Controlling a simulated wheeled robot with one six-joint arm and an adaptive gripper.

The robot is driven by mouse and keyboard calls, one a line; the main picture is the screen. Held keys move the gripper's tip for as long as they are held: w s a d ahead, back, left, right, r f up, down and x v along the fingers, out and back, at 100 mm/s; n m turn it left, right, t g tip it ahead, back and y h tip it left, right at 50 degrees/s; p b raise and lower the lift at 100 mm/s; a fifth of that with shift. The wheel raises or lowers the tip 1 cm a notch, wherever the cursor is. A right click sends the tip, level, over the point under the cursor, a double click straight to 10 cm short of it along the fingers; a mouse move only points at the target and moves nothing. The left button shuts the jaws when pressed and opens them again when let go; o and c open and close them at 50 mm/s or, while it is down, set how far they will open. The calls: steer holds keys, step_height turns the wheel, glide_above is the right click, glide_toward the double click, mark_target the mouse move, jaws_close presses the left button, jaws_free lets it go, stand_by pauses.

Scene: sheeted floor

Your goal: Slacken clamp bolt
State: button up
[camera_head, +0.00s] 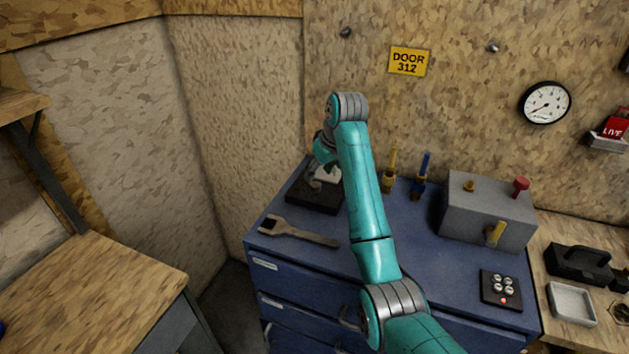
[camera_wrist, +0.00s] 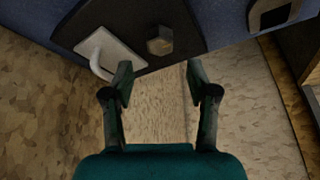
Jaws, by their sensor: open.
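The clamp bolt (camera_wrist: 160,41) shows in the wrist view as a hex-shaped head on a dark plate (camera_wrist: 137,18). The plate also shows in the head view (camera_head: 302,198), at the back left of the blue cabinet top. My gripper (camera_wrist: 158,80) is open and empty, with its two fingers apart. In the wrist view the bolt head appears just beyond the fingertips, roughly between them and not gripped. In the head view my arm and gripper hide the bolt. A pale plate with a handle (camera_wrist: 112,54) lies beside the bolt in the wrist view.
An open-ended wrench (camera_head: 300,233) lies on the cabinet top (camera_head: 385,275) in front of the dark plate. Yellow (camera_head: 390,178) and blue (camera_head: 421,183) handled items stand behind. A grey box (camera_head: 486,212) and button pad (camera_head: 501,289) are at right. The wall is close behind.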

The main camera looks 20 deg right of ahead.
mark_target(314, 183)
steer(key=shift+x, duration=2.65)
steer(key=shift+s, duration=0.1)
jaws_close()
